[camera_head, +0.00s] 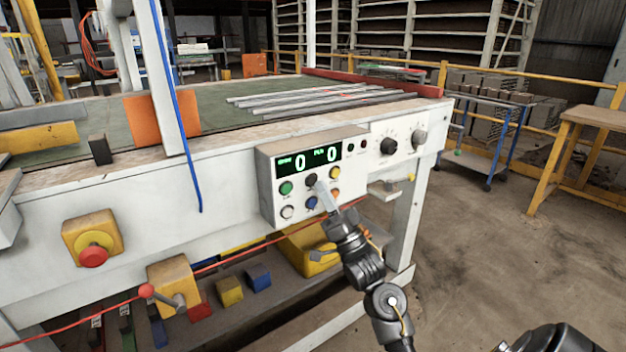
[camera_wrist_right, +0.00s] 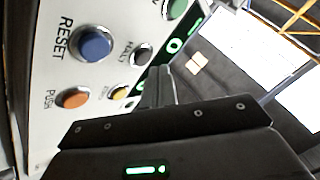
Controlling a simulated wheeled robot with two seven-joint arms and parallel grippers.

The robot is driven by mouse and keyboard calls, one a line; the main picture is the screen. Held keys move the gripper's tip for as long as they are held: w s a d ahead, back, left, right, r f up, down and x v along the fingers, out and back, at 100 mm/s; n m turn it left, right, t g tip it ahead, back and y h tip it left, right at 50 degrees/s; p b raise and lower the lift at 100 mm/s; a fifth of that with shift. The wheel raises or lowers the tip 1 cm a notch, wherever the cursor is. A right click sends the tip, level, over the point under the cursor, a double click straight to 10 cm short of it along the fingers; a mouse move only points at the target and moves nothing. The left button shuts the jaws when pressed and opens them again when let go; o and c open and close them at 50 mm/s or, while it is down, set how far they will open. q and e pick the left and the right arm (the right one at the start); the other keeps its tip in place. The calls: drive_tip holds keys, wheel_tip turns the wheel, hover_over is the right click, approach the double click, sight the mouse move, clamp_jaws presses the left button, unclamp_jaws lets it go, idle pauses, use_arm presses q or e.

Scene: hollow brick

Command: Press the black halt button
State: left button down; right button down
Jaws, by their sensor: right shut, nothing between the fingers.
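The black halt button (camera_head: 311,179) is in the middle of the upper button row on the white control panel (camera_head: 267,190), between a green button (camera_head: 286,188) and a yellow button (camera_head: 334,172). In the right wrist view the black button (camera_wrist_right: 141,54) is a dark disc with a light rim. My right gripper (camera_head: 320,186) is shut and empty, its tips just below and right of the black button. In the right wrist view its fingers (camera_wrist_right: 158,72) point close beside the button. I cannot tell whether they touch it. My left gripper is not in view.
White (camera_head: 287,212), blue (camera_head: 311,202) and orange (camera_head: 334,193) buttons form the lower row. A red emergency button (camera_head: 94,256) sits on a yellow box at left. The floor at right is open.

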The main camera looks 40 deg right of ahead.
drive_tip(key=s+p, duration=0.2)
drive_tip(key=s, duration=0.3)
idle(0.5)
idle(0.8)
